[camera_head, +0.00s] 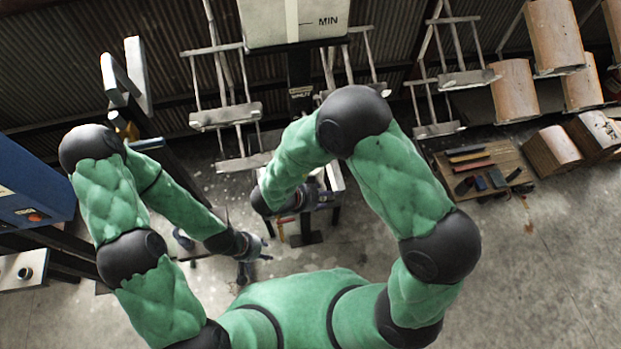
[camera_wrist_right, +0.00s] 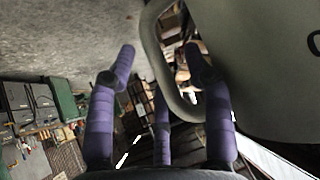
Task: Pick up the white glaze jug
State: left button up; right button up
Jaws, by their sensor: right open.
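The white glaze jug (camera_wrist_right: 245,60) fills the upper right of the right wrist view as a large pale grey-white body. Its looped handle (camera_wrist_right: 151,38) reaches toward the picture's middle. My right gripper (camera_wrist_right: 160,70) is open, with its purple fingers on both sides of the handle; I cannot tell whether they touch it. In the head view my right gripper (camera_head: 318,196) is partly hidden by its own forearm, beside a small pale surface that I cannot identify for sure. My left gripper (camera_head: 256,257) hangs low, open and empty, left of my right gripper.
A pale container marked MIN (camera_head: 292,22) stands at the top of the head view. A wooden board with tools (camera_head: 482,168) lies right, near terracotta-coloured pieces (camera_head: 515,92). A blue machine (camera_head: 32,185) stands left.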

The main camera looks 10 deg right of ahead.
jog(key=shift+d+f, duration=0.25)
jog(key=shift+c, duration=0.3)
jog(key=shift+w, duration=0.1)
grip_shut()
jog(key=shift+w+r, duration=0.1)
jog(key=shift+r, duration=0.05)
